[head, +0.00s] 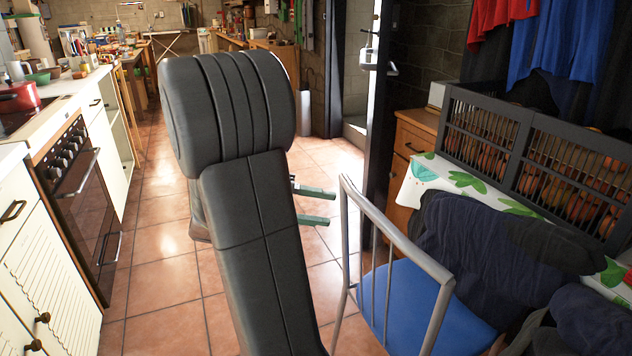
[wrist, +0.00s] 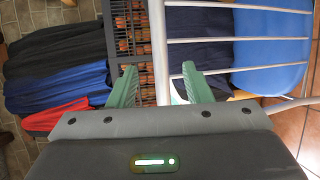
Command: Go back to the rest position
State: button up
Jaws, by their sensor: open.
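My gripper (head: 316,206) shows in the head view to the right of my dark arm, which hides part of it. Its two green fingers are apart, with nothing between them. In the wrist view my gripper (wrist: 160,85) is open and empty, with the metal bars of a chair beyond the fingers. In the head view the gripper is left of the chair's back and above the tiled floor.
A chair with a blue seat (head: 425,305) and metal back (head: 400,240) stands close at right. Dark crates (head: 530,150) and clothes (head: 495,245) lie behind it. An oven (head: 85,205) and white cabinets (head: 45,275) line the left. Tiled floor (head: 160,270) lies clear between.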

aim_at(384, 217)
jog(key=d+b, duration=0.1)
jog(key=d, duration=0.3)
jog(key=d+f, duration=0.1)
jog(key=d, duration=0.4)
jog(key=d+f+b, duration=0.1)
jog(key=d, duration=0.3)
jog(key=shift+d+f+b, duration=0.15)
jog(key=shift+d+b, duration=0.05)
jog(key=shift+b, duration=0.1)
